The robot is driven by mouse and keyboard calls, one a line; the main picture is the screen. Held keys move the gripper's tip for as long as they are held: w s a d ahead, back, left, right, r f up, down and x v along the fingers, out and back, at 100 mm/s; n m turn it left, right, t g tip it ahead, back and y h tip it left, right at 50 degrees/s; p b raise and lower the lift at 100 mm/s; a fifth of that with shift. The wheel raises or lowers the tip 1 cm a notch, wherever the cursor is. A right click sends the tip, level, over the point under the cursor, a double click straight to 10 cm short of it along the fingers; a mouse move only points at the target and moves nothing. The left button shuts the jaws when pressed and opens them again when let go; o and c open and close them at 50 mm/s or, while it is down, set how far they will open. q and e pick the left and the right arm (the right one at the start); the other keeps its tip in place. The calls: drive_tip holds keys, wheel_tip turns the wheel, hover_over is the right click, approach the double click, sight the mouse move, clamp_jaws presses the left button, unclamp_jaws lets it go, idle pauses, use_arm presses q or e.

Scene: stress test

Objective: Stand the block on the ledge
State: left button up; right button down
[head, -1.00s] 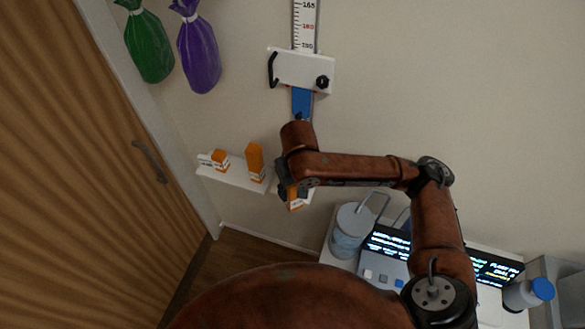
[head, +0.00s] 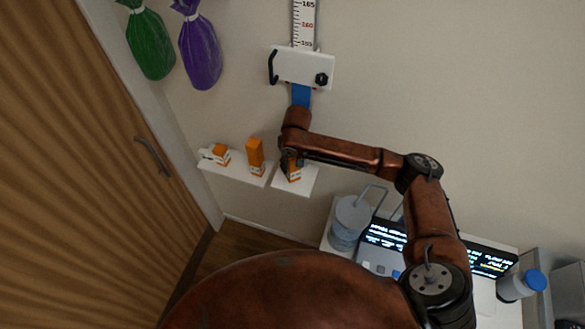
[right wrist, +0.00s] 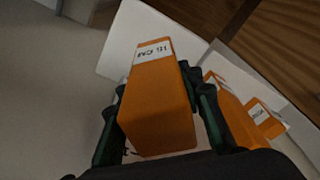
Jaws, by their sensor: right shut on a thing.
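My right gripper (head: 291,163) is shut on an orange block (head: 294,175) with a white label band. In the head view the block is over or on a small white ledge (head: 308,183) on the wall, mostly hidden by the gripper. In the right wrist view the block (right wrist: 158,108) sits between the two dark fingers (right wrist: 160,100), with the white ledge (right wrist: 118,52) behind it. I cannot tell whether the block touches the ledge. My left gripper is not in view.
A second white ledge (head: 232,174) is just left, with an upright orange block (head: 255,154) and another orange box (head: 219,153). Below right are a grey jug (head: 347,222), a lit screen (head: 488,262) and a blue-capped bottle (head: 520,286). A wooden door (head: 80,170) is left.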

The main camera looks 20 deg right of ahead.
sight(292, 169)
wheel_tip(292, 169, down, 2)
drive_tip(key=shift+f+p, duration=0.1)
drive_tip(key=shift+p, duration=0.4)
drive_tip(key=shift+f, duration=0.4)
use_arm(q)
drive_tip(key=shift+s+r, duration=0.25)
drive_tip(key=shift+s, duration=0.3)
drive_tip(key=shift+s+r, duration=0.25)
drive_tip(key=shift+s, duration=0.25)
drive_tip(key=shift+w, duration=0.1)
use_arm(e)
drive_tip(key=shift+f, duration=0.1)
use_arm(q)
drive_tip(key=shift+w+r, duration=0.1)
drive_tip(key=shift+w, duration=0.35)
use_arm(e)
drive_tip(key=c, duration=1.3)
unclamp_jaws()
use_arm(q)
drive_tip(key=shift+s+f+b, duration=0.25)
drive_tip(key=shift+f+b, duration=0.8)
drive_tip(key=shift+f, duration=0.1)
use_arm(e)
drive_tip(key=r, duration=0.4)
drive_tip(key=s+r, duration=0.1)
drive_tip(key=r, duration=0.7)
drive_tip(key=shift+s+d, duration=0.1)
drive_tip(key=shift+s, duration=0.1)
